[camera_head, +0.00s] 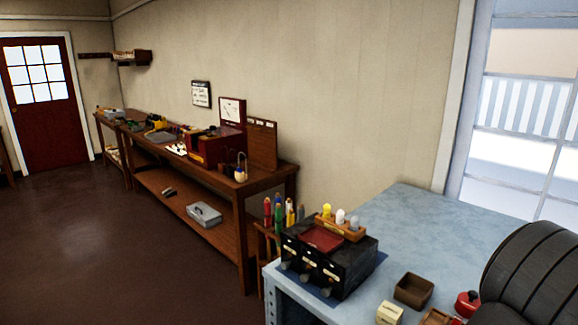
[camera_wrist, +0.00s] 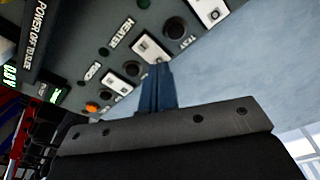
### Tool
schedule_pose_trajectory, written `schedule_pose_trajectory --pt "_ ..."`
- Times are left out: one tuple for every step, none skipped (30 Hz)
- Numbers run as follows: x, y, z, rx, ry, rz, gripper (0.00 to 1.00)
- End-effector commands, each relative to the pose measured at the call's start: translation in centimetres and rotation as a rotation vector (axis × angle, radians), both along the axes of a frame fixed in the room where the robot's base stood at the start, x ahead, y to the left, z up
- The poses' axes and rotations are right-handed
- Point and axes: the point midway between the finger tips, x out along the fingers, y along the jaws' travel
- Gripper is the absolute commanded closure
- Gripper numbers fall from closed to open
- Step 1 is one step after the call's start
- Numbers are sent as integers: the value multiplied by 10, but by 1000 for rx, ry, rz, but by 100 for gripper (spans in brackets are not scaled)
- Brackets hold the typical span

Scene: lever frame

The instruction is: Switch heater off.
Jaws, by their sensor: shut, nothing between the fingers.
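The black control box (camera_head: 325,262) stands on the blue bench at the lower right of the head view, with several levers on its front. In the wrist view its dark panel (camera_wrist: 75,30) carries a HEATER label (camera_wrist: 118,37) beside a white switch plate (camera_wrist: 152,47). A black round knob (camera_wrist: 132,68) is near that plate, and another (camera_wrist: 177,28) is by the TEST label. My gripper (camera_wrist: 158,72) is shut and empty, its blue-grey fingertips in front of the panel near the HEATER plate. I cannot tell whether they touch it. Fingers partly hide the panel, and the lever's position is unclear.
An orange lamp (camera_wrist: 92,107) and a dark green lamp (camera_wrist: 143,3) are on the panel. A brown open box (camera_head: 414,290), a cream block (camera_head: 389,313) and a red object (camera_head: 467,303) sit right of the control box. The bench top (camera_head: 430,225) behind is clear.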

Motion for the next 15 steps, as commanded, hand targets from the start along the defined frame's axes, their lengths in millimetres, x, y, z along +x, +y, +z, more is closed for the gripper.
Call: schedule_pose_trajectory --pt "0 0 -1 1 0 0 100" --pt "0 0 -1 1 0 0 100" --pt "0 0 -2 1 0 0 100" --pt "0 0 -3 1 0 0 100" --pt "0 0 -3 1 0 0 100" --pt "0 0 -4 1 0 0 100" --pt "0 0 -4 1 0 0 100" --pt "0 0 -4 1 0 0 100" --pt "0 0 -5 1 0 0 100" --pt "0 0 -5 1 0 0 100" --pt "0 0 -6 1 0 0 100" --pt "0 0 -7 1 0 0 100" --pt "0 0 -7 1 0 0 100" --pt "0 0 -7 1 0 0 100" --pt "0 0 -8 1 0 0 100"
